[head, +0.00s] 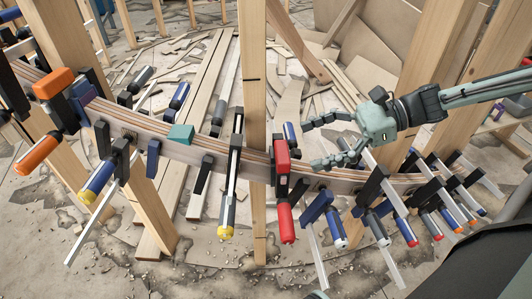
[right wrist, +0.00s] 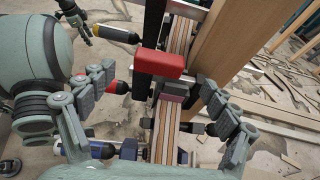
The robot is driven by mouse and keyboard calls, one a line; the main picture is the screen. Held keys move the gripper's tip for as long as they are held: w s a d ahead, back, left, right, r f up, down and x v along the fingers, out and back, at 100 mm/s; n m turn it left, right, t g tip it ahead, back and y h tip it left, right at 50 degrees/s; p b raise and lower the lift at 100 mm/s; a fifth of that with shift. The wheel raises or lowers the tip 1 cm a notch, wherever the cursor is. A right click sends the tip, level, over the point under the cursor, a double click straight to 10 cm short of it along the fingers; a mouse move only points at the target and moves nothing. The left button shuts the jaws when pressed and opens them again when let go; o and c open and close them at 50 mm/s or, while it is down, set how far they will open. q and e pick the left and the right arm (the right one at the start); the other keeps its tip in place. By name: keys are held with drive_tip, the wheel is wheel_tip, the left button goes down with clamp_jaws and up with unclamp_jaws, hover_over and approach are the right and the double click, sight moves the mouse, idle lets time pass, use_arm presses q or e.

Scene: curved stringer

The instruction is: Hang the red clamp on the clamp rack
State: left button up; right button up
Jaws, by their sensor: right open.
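The red clamp (head: 282,158) is on the curved laminated stringer (head: 225,158), just right of the middle upright post, with its red handle hanging down. In the right wrist view its red body (right wrist: 158,64) lies across the stringer, ahead of the fingers. My right gripper (head: 312,146) is open, just right of the red clamp, with its fingers pointing toward it. In the right wrist view the fingers (right wrist: 158,100) are spread on either side of the stringer, with nothing clearly held. I cannot make out a clamp rack.
Several other clamps with blue, black, orange and yellow parts line the stringer, crowding the right side (head: 425,205). A teal block (head: 180,134) sits on its top edge. A wooden post (head: 253,100) stands close left of the red clamp. Scrap boards litter the floor behind.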

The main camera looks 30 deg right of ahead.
sight(282, 155)
drive_tip(key=x, duration=0.7)
drive_tip(key=shift+f, duration=0.2)
drive_tip(key=shift+c, duration=0.5)
drive_tip(key=shift+r, duration=0.1)
drive_tip(key=c, duration=1.7)
